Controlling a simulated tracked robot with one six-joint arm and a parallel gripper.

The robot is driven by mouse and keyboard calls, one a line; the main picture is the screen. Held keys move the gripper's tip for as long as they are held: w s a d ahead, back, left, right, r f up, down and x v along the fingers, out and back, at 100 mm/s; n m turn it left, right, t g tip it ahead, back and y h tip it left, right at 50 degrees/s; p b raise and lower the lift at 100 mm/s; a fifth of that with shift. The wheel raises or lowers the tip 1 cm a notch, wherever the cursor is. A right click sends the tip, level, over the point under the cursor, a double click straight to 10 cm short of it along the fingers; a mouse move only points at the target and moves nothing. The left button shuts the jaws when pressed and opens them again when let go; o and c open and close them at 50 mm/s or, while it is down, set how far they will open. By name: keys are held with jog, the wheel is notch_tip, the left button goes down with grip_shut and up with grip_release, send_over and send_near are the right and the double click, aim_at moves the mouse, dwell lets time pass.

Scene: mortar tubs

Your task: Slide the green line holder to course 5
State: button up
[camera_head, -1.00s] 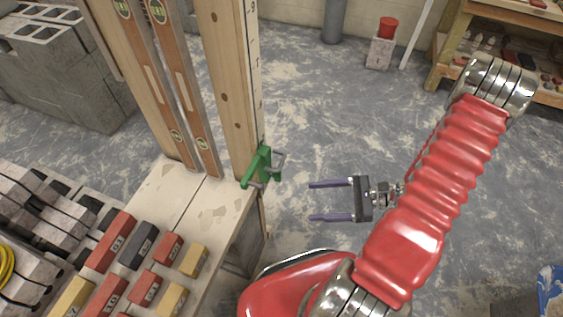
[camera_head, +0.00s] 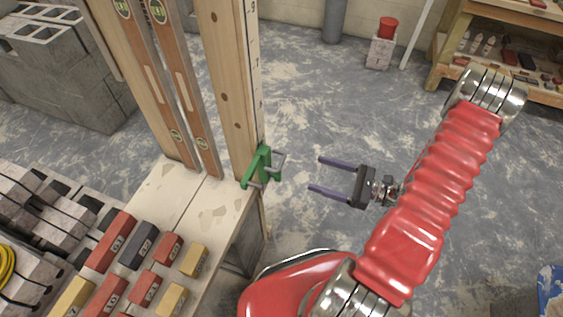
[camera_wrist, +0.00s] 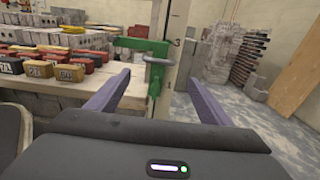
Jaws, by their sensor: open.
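The green line holder (camera_head: 257,167) sits low on the upright wooden post (camera_head: 232,90), near the bench top, with a grey metal loop on its right side. Numbers run up a strip on the post's right edge. My gripper (camera_head: 314,174) is open and empty, to the right of the holder and apart from it, its two purple fingers pointing left toward it. In the wrist view the green line holder (camera_wrist: 155,68) stands ahead between the open fingers of my gripper (camera_wrist: 157,85), with the loop facing me.
The bench (camera_head: 205,207) carries several red, black and tan labelled blocks (camera_head: 143,288) at lower left. Two spirit levels (camera_head: 187,85) lean left of the post. Grey blocks (camera_head: 60,70) stand behind. Open floor (camera_head: 330,105) lies right of the post.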

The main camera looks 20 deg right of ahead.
aim_at(282, 161)
jog(key=shift+x, duration=6.75)
jog(key=shift+c, duration=0.5)
